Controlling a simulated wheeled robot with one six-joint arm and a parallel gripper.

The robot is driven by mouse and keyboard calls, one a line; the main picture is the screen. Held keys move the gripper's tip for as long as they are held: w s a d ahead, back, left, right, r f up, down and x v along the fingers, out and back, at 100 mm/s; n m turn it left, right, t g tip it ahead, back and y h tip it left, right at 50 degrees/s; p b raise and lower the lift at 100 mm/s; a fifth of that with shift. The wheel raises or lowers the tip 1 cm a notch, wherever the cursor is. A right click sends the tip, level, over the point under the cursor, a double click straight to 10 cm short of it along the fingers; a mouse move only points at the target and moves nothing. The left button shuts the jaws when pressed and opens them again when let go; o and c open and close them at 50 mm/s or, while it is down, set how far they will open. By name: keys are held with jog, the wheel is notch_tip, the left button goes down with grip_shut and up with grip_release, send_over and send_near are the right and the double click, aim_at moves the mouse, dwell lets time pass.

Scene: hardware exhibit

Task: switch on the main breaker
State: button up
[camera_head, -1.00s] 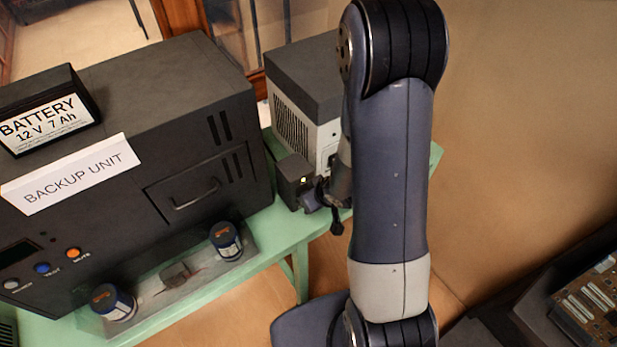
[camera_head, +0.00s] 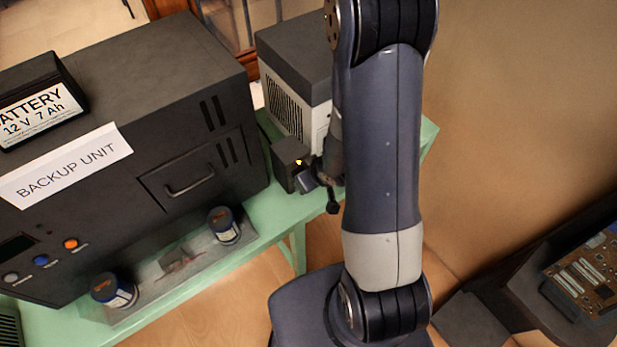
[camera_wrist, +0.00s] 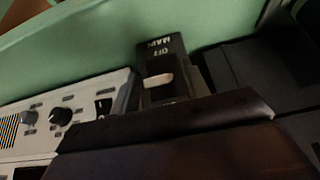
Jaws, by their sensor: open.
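The main breaker is a small dark box (camera_head: 288,160) on the green bench, in front of the grey and white unit. In the wrist view the breaker (camera_wrist: 163,52) bears the words MAIN and OFF, seen upside down, with a pale lever (camera_wrist: 158,79) just below OFF. My gripper (camera_head: 320,184) is open, close against the breaker's right side in the head view, partly hidden by my arm. A dark shape across the bottom of the wrist view hides the breaker's lower part. I cannot tell whether the gripper touches the lever.
The black backup unit (camera_head: 110,115) stands left, with a battery (camera_head: 40,100) on top. A circuit board (camera_head: 590,268) lies at right. A panel with knobs (camera_wrist: 60,116) is left of the breaker.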

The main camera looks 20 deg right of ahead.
jog(key=shift+r, duration=0.1)
jog(key=p+v, duration=0.2)
jog(key=v, duration=0.8)
jog(key=shift+r+p, duration=0.25)
jog(key=shift+p, duration=0.15)
jog(key=shift+s, duration=0.15)
jog(key=shift+f, duration=0.1)
dwell(0.5)
jog(key=shift+b+x, duration=1.4)
jog(key=shift+x, duration=3.85)
